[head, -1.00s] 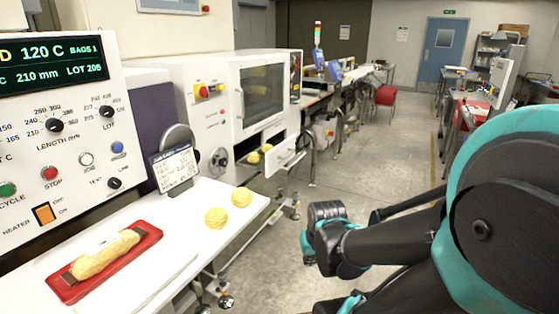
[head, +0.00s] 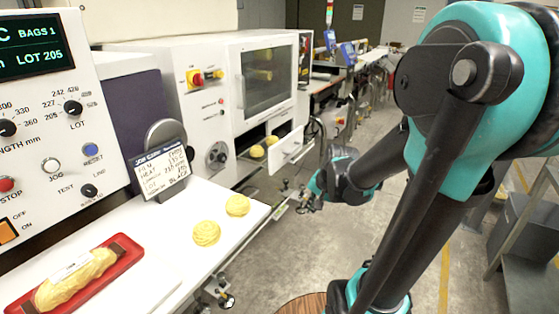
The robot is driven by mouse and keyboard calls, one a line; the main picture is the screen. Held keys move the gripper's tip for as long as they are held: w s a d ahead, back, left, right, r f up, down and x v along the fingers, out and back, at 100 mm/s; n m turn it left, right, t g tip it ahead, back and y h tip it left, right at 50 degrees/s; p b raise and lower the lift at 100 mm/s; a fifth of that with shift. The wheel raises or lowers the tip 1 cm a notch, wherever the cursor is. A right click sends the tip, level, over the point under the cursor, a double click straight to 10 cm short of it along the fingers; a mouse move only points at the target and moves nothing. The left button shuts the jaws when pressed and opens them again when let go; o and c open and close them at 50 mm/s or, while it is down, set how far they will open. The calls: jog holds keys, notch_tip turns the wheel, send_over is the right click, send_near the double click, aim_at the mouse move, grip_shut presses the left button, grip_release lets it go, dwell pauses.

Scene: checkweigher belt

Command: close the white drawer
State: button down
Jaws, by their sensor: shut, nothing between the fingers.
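The white drawer (head: 289,147) stands pulled out from the lower front of the white cabinet machine (head: 262,85). Yellow rounded items (head: 257,151) show inside the drawer, behind its front panel. My gripper (head: 304,205) is below and slightly right of the drawer front in the head view, apart from it in the picture. Its fingers are small and dark here, and they look closed with nothing between them. How far the gripper is from the drawer in depth is hard to tell.
A white counter (head: 140,250) at lower left holds two yellow pastries (head: 207,232), a red tray (head: 112,268) with a wrapped loaf, and a label card (head: 160,172). Open grey floor (head: 400,220) lies right of the counter. A conveyor line (head: 345,80) runs behind.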

jog(key=w+r+m+y, duration=0.3)
jog(key=w+m, duration=0.5)
jog(key=w, duration=0.6)
jog(key=m+t+y, duration=0.1)
jog(key=m+y, duration=0.1)
jog(key=m, duration=0.8)
send_near(272, 164)
notch_tip(272, 164, down, 5)
jog(key=w+a, duration=0.1)
jog(key=a, duration=0.1)
jog(key=shift+w+a+r, duration=0.1)
jog(key=shift+w+a, duration=0.45)
jog(key=shift+w, duration=0.1)
jog(key=shift+a, duration=0.1)
jog(key=w+a, duration=1.2)
jog(key=a, duration=0.4)
jog(key=shift+a, duration=0.3)
jog(key=shift+w+a+r, duration=0.1)
